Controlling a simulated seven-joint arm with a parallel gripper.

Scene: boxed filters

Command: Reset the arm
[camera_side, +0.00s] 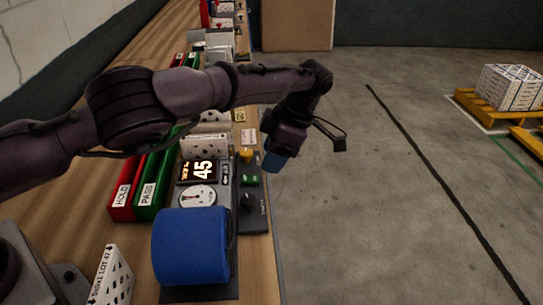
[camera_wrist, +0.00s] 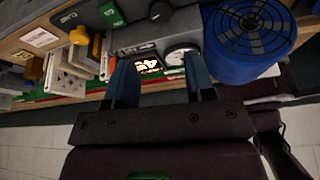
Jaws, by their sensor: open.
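My arm (camera_side: 220,88) reaches across the bench from the left in the side view. My gripper (camera_side: 272,162) hangs past the bench's right edge, pointing down, with blue fingertips. In the wrist view my gripper (camera_wrist: 158,88) shows two blue fingers spread apart with nothing between them.
A blue cylinder (camera_side: 190,248) stands at the bench's near end. Red HOLD (camera_side: 122,198) and green PASS (camera_side: 147,195) bins lie left of the display. A dark control box (camera_side: 252,200) sits near the edge. A pallet of boxes (camera_side: 512,88) is far right.

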